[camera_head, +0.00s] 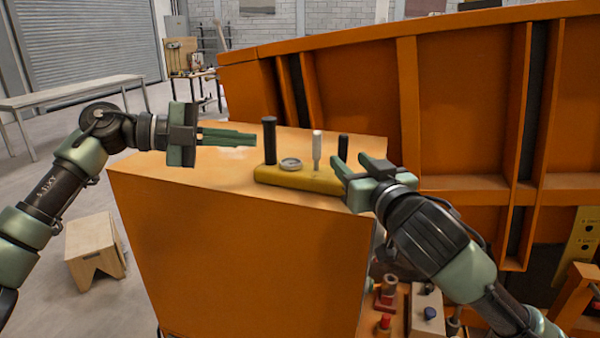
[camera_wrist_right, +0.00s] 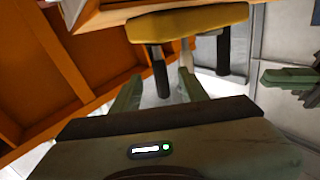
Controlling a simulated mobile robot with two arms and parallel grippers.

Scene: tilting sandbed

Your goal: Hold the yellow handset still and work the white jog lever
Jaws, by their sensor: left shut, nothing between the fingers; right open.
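The yellow handset (camera_head: 290,180) lies on top of an orange cabinet (camera_head: 240,240). The white jog lever (camera_head: 317,145) stands upright on it, between a tall black post (camera_head: 269,140) and a shorter black post (camera_head: 343,147); a round grey dial (camera_head: 290,163) is also on it. My left gripper (camera_head: 254,138) is shut and empty, its tips just left of the tall post. My right gripper (camera_head: 350,168) is open at the handset's right end. In the right wrist view the handset (camera_wrist_right: 190,22) appears upside down, with a black post (camera_wrist_right: 160,75) between the open fingers; contact cannot be told.
A large orange tilted bed wall (camera_head: 460,130) rises behind and to the right. Several small controls (camera_head: 390,290) sit low at the right. A wooden stool (camera_head: 95,245) and a grey bench (camera_head: 70,90) stand at the left. The cabinet top's left part is clear.

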